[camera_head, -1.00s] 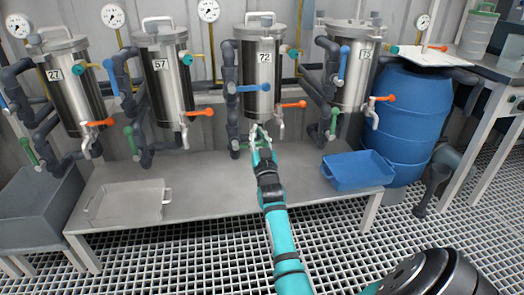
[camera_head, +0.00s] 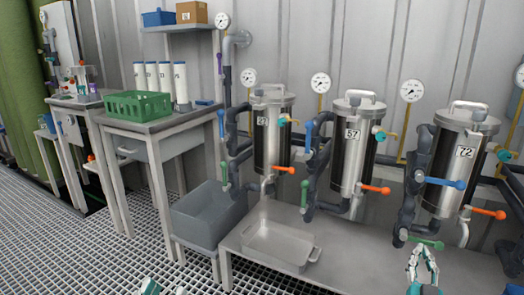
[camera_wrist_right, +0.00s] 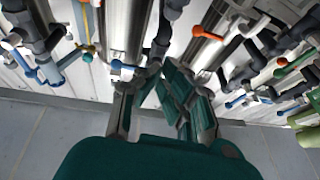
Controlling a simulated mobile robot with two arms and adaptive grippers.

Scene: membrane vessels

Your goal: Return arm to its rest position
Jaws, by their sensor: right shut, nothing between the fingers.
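My right gripper (camera_head: 422,262) is at the lower right of the head view, in front of the bench and below and slightly left of the steel vessel labelled 72 (camera_head: 458,165). It is shut and empty. It also shows in the right wrist view (camera_wrist_right: 165,95), with pipes and valve handles beyond the fingers. My left gripper (camera_head: 166,289) shows only as small teal parts at the bottom edge of the head view, low over the grating. Most of it is cut off, so its opening cannot be told.
Vessel 57 (camera_head: 350,145) and another vessel (camera_head: 272,135), with orange and blue handles, stand behind the bench (camera_head: 350,270). A grey tray (camera_head: 280,250) lies on it. A grey bin (camera_head: 208,212) and a table with a green basket (camera_head: 138,105) are left. Grating at lower left is clear.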

